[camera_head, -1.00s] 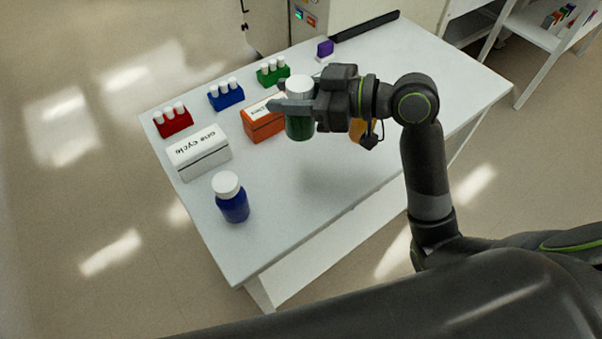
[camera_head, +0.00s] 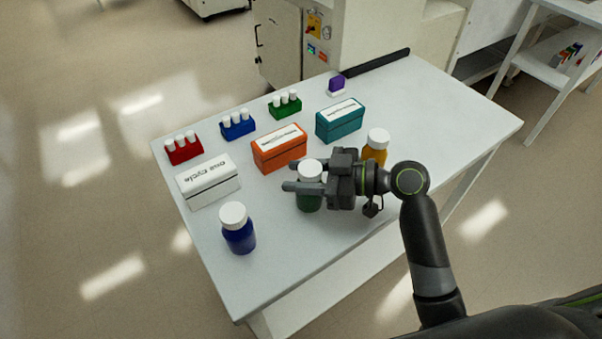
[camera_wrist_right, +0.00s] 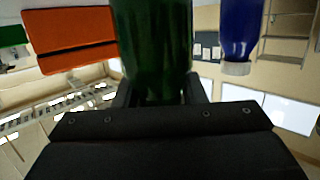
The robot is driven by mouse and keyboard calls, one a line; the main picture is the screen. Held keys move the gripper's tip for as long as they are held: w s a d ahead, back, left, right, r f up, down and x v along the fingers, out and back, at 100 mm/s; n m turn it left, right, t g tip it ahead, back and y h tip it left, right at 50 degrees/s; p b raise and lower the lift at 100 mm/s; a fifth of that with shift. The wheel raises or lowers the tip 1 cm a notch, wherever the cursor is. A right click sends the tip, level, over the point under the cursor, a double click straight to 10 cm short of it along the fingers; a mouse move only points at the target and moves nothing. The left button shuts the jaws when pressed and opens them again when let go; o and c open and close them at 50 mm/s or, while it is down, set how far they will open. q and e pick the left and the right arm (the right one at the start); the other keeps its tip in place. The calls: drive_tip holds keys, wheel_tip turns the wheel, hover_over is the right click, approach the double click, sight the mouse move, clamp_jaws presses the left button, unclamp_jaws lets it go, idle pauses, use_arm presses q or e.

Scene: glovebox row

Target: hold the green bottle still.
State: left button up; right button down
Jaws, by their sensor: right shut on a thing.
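The green bottle (camera_head: 308,201) with a white cap is upright between the fingers of my right gripper (camera_head: 303,186) in the head view. The gripper is shut around its side from the right. The fingers hide part of the bottle. I cannot tell for sure whether its base touches the table. In the right wrist view, the green bottle (camera_wrist_right: 153,40) fills the middle between the fingers, appearing upside down. My left gripper is not in view.
On the white table (camera_head: 330,255) stand a blue bottle (camera_head: 239,234), an orange bottle (camera_head: 376,150) behind my wrist, and white (camera_head: 208,184), orange (camera_head: 280,152) and teal (camera_head: 341,122) boxes. Red, blue and green vial racks line the back left. The front is clear.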

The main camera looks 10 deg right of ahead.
drive_tip(key=shift+f, duration=0.1)
drive_tip(key=c, duration=0.9)
unclamp_jaws()
drive_tip(key=shift+r, duration=0.25)
drive_tip(key=shift+d+f, duration=0.15)
drive_tip(key=shift+d, duration=0.1)
drive_tip(key=b+v, duration=0.2)
drive_tip(key=v, duration=0.9)
drive_tip(key=shift+s+d, duration=0.15)
drive_tip(key=shift+d, duration=0.05)
